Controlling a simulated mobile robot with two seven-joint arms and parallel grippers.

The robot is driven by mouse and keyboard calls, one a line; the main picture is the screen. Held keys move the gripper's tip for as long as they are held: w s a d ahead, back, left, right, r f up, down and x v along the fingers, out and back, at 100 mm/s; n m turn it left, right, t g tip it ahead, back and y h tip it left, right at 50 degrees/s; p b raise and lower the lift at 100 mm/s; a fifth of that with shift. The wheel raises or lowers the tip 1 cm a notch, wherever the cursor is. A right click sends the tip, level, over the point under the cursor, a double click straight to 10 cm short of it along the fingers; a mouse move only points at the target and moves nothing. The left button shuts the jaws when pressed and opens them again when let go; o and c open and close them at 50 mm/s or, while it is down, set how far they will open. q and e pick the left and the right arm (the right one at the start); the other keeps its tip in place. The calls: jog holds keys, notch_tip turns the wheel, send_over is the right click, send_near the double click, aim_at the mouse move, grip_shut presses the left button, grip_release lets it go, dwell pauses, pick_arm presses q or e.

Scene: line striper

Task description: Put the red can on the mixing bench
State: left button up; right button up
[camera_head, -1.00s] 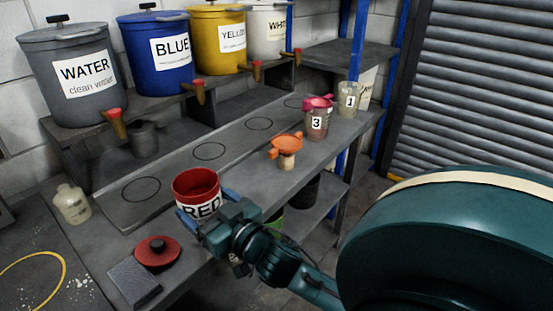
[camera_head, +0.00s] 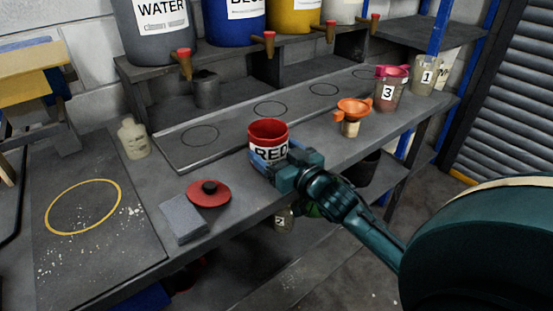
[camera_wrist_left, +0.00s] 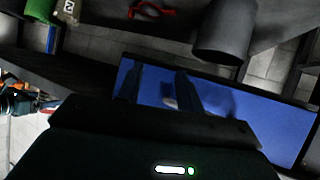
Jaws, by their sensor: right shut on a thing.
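The red can (camera_head: 268,129), open at the top with a white label, is upright at the front edge of the long grey bench (camera_head: 310,135) in the head view. My right gripper (camera_head: 271,164) is shut on its front lower side. Whether the can's base touches the bench cannot be told, as the gripper hides it. A dark bench top with a yellow ring (camera_head: 108,182) and white spatters is at the left; nothing stands in the ring. No label names the mixing bench. My left gripper (camera_wrist_left: 158,85) shows only in the left wrist view, fingers apart and empty.
A red lid (camera_head: 208,194) and a grey block (camera_head: 183,220) lie left of the can. A pale bottle (camera_head: 134,138) stands behind them. An orange funnel (camera_head: 354,106) and cup 3 (camera_head: 390,90) are to the right. Labelled buckets line the back shelf.

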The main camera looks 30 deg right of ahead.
jog(key=shift+f, duration=1)
jog(key=shift+f, duration=0.15)
jog(key=o, duration=1.5)
jog(key=shift+c, duration=0.2)
jog(key=shift+s, duration=0.1)
jog(key=s, duration=1.1)
jog(key=s+a+f+n+g+y, duration=0.1)
jog(key=s+a+f+g, duration=0.2)
jog(key=a+f, duration=0.5)
jog(key=s+a+f+n+g+y, duration=0.1)
jog(key=s+a+f+g+y, duration=0.1)
jog(key=s+a+f, duration=0.3)
jog(key=a+f+g, duration=0.1)
jog(key=a+f, duration=0.3)
jog(key=a, duration=0.1)
jog(key=shift+s+a+f+g+b, duration=0.3)
jog(key=shift+s+b, duration=0.05)
